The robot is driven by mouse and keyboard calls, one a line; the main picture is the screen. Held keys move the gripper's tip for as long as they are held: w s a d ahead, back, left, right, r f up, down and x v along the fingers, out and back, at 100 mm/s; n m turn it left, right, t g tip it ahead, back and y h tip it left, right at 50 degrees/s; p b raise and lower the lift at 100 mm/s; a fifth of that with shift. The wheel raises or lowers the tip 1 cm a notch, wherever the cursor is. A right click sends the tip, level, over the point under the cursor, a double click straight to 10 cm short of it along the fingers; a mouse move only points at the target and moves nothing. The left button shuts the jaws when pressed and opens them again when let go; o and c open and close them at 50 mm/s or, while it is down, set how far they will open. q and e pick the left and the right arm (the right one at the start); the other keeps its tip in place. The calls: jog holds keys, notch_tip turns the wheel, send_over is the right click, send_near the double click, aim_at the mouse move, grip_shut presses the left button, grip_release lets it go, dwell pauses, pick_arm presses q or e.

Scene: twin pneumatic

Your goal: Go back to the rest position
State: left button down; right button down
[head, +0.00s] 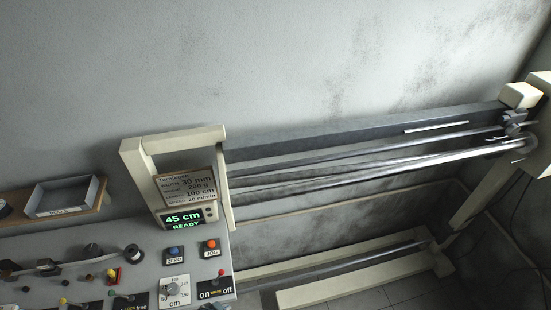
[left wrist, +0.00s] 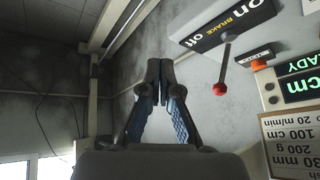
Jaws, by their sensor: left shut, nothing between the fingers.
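My left gripper (left wrist: 158,72) shows in the left wrist view with its fingertips together. Neither gripper shows in the head view, and my right gripper is in no view.
The control panel (head: 60,238) fills the lower left, with knobs, levers and a display (head: 184,219) reading 45 cm READY. A metal tray (head: 66,196) is on a shelf at left. A long rail frame (head: 360,132) runs right along the wall.

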pick_arm(q)
jog(key=s+a+n+g+y, duration=0.2)
jog(key=s+a+n+y, duration=0.1)
jog(key=s+a+n, duration=0.4)
jog(key=s+d+f+m+g+b, duration=0.1)
jog(key=s+f+b, duration=0.15)
jog(key=f, duration=1.45)
jog(key=s+d+f+g+b, duration=0.1)
jog(key=f+b, duration=0.2)
jog(key=f, duration=1.3)
jog(key=s+a+f+b, duration=0.3)
jog(key=s+f, duration=1.4)
jog(key=f, duration=0.2)
jog(key=shift+g, duration=0.4)
